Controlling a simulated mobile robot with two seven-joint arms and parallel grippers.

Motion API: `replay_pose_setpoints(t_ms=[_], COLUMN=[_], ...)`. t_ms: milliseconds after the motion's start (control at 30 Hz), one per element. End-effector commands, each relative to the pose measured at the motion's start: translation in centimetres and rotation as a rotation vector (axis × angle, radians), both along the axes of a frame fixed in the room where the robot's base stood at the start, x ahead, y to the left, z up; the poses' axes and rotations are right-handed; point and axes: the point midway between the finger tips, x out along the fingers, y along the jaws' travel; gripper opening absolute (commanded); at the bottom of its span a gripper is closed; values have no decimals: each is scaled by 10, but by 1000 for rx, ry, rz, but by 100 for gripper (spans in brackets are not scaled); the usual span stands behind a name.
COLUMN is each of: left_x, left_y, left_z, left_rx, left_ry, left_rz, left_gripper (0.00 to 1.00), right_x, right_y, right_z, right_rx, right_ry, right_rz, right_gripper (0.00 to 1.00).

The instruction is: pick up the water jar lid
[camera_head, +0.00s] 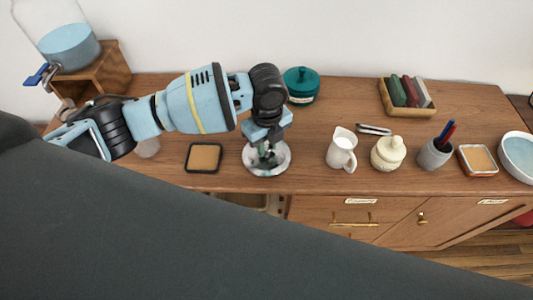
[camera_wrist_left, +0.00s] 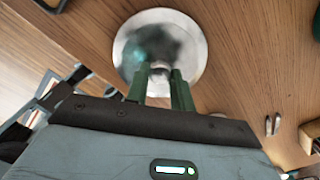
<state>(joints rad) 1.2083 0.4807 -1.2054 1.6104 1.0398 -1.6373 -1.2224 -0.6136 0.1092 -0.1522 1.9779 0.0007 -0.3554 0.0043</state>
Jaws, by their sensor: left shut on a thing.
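The water jar lid is a round, shiny metal disc (camera_head: 282,161) at the front middle of the wooden cabinet top. My left gripper (camera_head: 266,150) reaches down over it from above and is shut on its middle. In the left wrist view the lid (camera_wrist_left: 191,38) lies flat under the two green fingers (camera_wrist_left: 160,76), which meet its centre. I cannot tell whether the lid touches the wood. The clear water jar (camera_head: 68,46) with blue water stands on a wooden stand at the far left; its top is cut off.
A dark-rimmed square dish (camera_head: 204,157) lies left of the lid, and a teal pot (camera_head: 301,84) stands behind. A white pitcher (camera_head: 341,149), cream jar (camera_head: 388,153) and grey pen cup (camera_head: 434,154) stand to the right. The cabinet top (camera_head: 340,95) is bare behind the pitcher.

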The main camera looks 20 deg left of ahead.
Motion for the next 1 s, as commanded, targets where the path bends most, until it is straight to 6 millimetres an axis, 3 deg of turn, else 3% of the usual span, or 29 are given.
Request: replay_pose_setpoints(t_ms=[367,600,1000], left_x=[1,1,-85], left_y=[0,-1,43], left_z=[8,39,45], left_rx=[-3,-3,1], left_ry=[-2,-4,-1], left_rz=[0,-2,0], left_gripper=[0,0,0], right_x=[0,1,10], right_y=[0,-3,-5], right_z=[0,1,12], right_rx=[0,-7,-13], right_ry=[-1,-3,-30], right_rz=[1,8,12], right_gripper=[32,32,32])
